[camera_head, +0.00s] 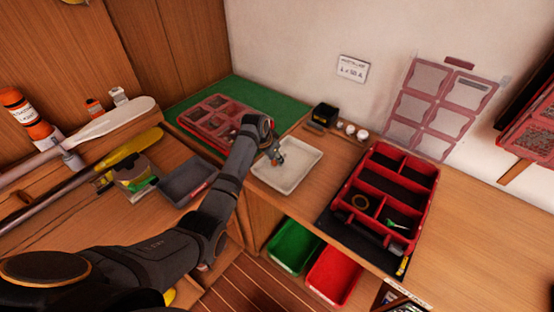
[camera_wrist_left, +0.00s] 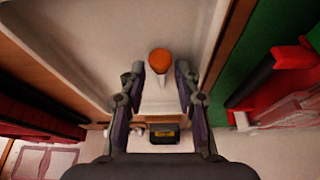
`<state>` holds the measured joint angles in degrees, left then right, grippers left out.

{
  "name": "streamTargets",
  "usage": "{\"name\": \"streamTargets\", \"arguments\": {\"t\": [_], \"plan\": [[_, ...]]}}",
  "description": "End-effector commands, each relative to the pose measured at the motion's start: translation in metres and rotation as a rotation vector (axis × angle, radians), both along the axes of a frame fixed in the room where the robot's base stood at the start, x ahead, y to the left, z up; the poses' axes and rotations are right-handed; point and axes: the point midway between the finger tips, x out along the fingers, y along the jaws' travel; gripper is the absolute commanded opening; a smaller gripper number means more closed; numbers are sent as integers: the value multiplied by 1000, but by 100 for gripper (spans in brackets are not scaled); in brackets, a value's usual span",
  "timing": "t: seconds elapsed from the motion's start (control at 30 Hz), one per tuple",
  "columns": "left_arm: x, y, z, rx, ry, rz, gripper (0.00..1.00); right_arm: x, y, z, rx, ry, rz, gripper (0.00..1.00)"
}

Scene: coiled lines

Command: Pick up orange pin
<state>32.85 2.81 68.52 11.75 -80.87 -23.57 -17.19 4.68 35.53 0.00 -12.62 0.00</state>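The orange pin (camera_wrist_left: 160,60) shows in the left wrist view as a round orange head with a pale shaft below it. It is over the white tray (camera_wrist_left: 95,25), which also shows in the head view (camera_head: 305,170). My left gripper (camera_wrist_left: 159,76) is open, with one finger on each side of the pin. A gap shows between each finger and the pin. In the head view my left gripper (camera_head: 277,157) is low over the tray's back left part, and I cannot make out the pin there. My right gripper is not in view.
A red divided organizer (camera_head: 357,187) stands right of the tray. A red compartment case (camera_head: 207,125) lies on the green mat (camera_head: 270,103) to the left. A small black bin (camera_head: 324,115) stands behind the tray. Green (camera_head: 293,247) and red (camera_head: 333,275) bins sit below the bench front.

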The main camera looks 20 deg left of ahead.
Motion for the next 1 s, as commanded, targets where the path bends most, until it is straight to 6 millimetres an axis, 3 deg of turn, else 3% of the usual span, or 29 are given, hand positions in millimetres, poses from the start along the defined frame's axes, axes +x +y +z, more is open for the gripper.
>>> {"name": "streamTargets", "arguments": {"t": [0.27,0.5,0.83,1.0], "plan": [[2,-1,-7,1,0,0,32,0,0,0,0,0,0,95],[2,0,-6,1,0,0,1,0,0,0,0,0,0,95],[2,0,-5,1,-2,1,0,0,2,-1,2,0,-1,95],[3,0,9,1,-5,1,0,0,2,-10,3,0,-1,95]]}}
